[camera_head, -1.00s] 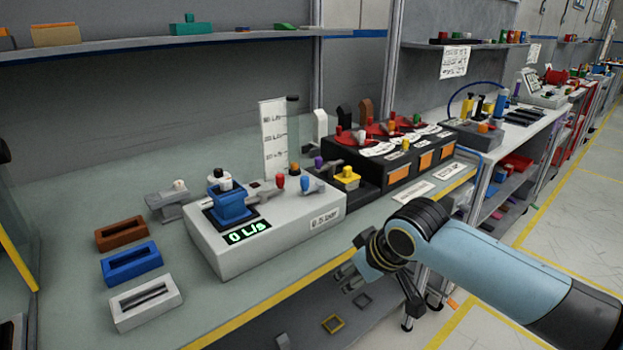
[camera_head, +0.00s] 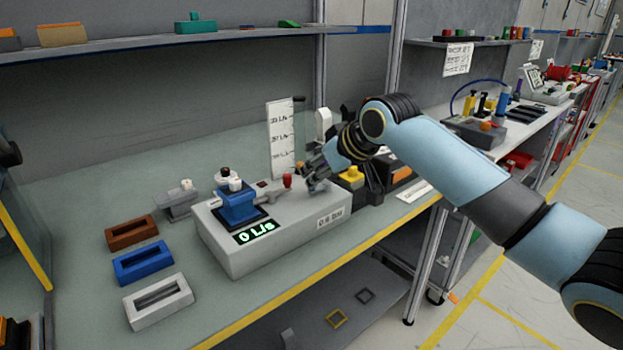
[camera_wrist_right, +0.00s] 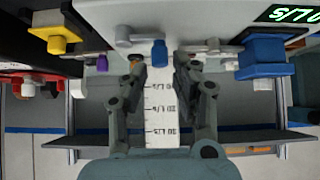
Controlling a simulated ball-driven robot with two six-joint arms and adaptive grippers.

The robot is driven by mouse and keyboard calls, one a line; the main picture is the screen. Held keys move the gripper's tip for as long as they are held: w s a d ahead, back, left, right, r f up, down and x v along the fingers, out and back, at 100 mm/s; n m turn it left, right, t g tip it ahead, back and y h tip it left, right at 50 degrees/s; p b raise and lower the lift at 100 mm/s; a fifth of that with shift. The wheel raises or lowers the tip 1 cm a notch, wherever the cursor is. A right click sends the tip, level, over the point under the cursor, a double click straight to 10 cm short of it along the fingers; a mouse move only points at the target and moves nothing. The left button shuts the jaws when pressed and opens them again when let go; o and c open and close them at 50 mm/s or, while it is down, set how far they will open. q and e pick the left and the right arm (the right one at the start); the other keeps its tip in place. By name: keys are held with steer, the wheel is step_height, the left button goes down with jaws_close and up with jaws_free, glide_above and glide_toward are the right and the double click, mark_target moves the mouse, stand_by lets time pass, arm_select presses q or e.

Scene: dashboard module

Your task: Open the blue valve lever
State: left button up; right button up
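The blue valve lever (camera_wrist_right: 159,53) has a blue knob and shows in the right wrist view, which is upside down. It sits between the two spread fingers of my right gripper (camera_wrist_right: 157,76), close to their tips, with gaps on both sides. In the head view my right gripper (camera_head: 318,172) is over the right end of the grey valve module (camera_head: 285,237) and hides most of this lever. The module's display (camera_head: 254,232) reads 0 L/s. My left gripper is not in view.
A red-knobbed lever (camera_head: 287,181) stands just left of my right gripper. A blue block (camera_head: 236,207) sits on the module. A white scale plate (camera_head: 281,139) stands behind. Brown, blue and white slotted blocks (camera_head: 158,301) lie at left. A yellow knob (camera_head: 351,175) is to the right.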

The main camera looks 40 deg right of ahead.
steer(key=shift+x, duration=1.75)
steer(key=shift+s, duration=0.1)
steer(key=shift+c, duration=0.3)
jaws_close()
